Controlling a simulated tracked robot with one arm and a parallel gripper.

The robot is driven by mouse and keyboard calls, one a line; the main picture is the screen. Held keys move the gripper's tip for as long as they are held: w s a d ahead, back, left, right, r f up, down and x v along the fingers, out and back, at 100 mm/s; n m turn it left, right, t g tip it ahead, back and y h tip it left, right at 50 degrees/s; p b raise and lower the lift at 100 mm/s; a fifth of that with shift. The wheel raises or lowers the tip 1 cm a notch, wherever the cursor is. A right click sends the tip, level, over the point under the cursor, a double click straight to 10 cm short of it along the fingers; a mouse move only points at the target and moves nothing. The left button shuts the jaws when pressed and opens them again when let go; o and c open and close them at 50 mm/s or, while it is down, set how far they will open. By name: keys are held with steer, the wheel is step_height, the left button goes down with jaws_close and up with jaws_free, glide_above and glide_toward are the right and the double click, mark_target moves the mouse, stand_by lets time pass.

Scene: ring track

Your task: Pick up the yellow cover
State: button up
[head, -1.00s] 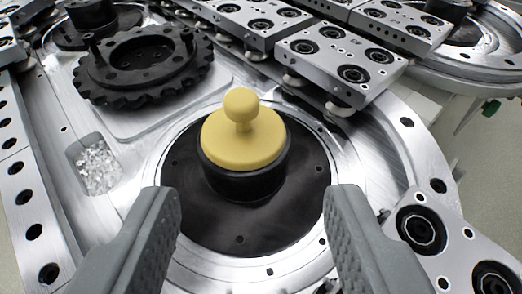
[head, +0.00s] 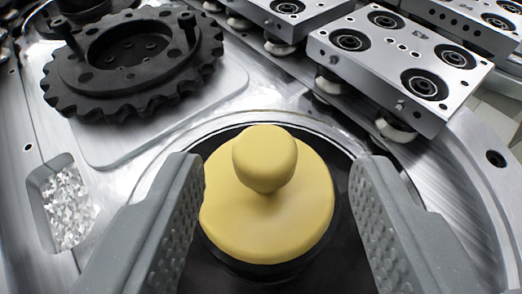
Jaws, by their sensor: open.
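The yellow cover (head: 268,225) is a round disc with a ball-shaped knob (head: 264,158) on top. My gripper (head: 275,165) is open, with one grey finger on each side of the cover. The left finger overlaps the cover's left edge in the picture; the right finger stands a little apart from its right edge. I cannot tell whether the left finger touches it. Nothing is held.
A black toothed wheel (head: 80,88) lies on a metal plate at the upper left. A small recess with clear fragments (head: 68,208) is at the left.

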mark_target(264, 180)
steer(key=x, duration=0.3)
steer(key=shift+w+a+f, duration=0.15)
steer(key=shift+a, duration=0.05)
steer(key=shift+w, duration=0.45)
steer(key=shift+f, duration=0.1)
steer(key=c, duration=1)
